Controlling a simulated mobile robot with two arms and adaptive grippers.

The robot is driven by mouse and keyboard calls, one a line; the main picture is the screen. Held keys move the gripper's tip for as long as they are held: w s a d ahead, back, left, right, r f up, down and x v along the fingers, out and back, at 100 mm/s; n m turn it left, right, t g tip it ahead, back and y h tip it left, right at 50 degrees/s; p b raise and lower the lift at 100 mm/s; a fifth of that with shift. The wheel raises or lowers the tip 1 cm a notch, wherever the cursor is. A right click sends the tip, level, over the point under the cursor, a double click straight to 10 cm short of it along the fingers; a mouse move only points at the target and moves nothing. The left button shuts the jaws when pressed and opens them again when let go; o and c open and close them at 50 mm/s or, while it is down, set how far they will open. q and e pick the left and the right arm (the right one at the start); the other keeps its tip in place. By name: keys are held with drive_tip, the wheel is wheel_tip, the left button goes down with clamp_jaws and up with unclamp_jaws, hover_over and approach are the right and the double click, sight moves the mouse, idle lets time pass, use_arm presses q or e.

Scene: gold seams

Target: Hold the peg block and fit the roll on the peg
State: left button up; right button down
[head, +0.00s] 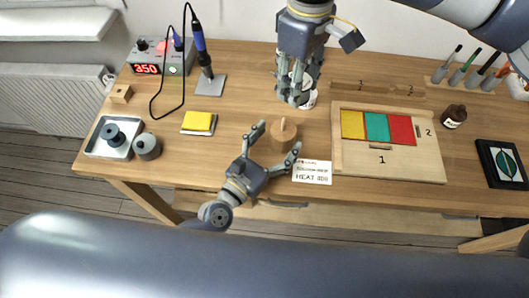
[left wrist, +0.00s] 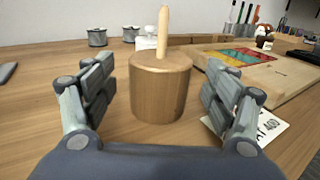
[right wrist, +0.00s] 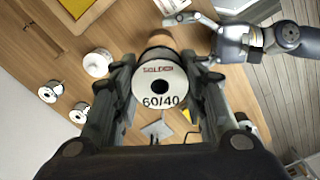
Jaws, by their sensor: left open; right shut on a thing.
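The peg block (head: 284,138) is a round wooden block with an upright wooden peg, standing on the table. In the left wrist view the block (left wrist: 160,88) sits between the spread fingers of my left gripper (left wrist: 158,100), with a gap on each side. In the head view my left gripper (head: 274,145) is open around it. My right gripper (head: 298,98) is farther back, above the table. In the right wrist view it is shut on the roll (right wrist: 158,105), a white-faced spool marked 60/40 with a dark centre hole. The fingers hide much of the roll in the head view.
A white card (head: 312,173) lies right of the block. A wooden board (head: 390,165) with coloured tiles is farther right. A yellow sponge (head: 198,122), a soldering station (head: 160,58) and a metal tray (head: 108,150) are at left. Several spools (left wrist: 97,37) stand at the back.

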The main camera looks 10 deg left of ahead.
sight(283, 132)
use_arm(q)
drive_tip(key=shift+x, duration=1.7)
drive_tip(key=c, duration=1.3)
use_arm(e)
drive_tip(key=f+m, duration=0.1)
drive_tip(key=a+f+m, duration=0.1)
drive_tip(key=f+m, duration=0.1)
drive_tip(key=w+a+f+m, duration=0.1)
drive_tip(key=shift+w+f+m, duration=0.1)
drive_tip(key=shift+f+m, duration=0.05)
drive_tip(key=shift+m, duration=0.15)
drive_tip(key=shift+f, duration=2.1)
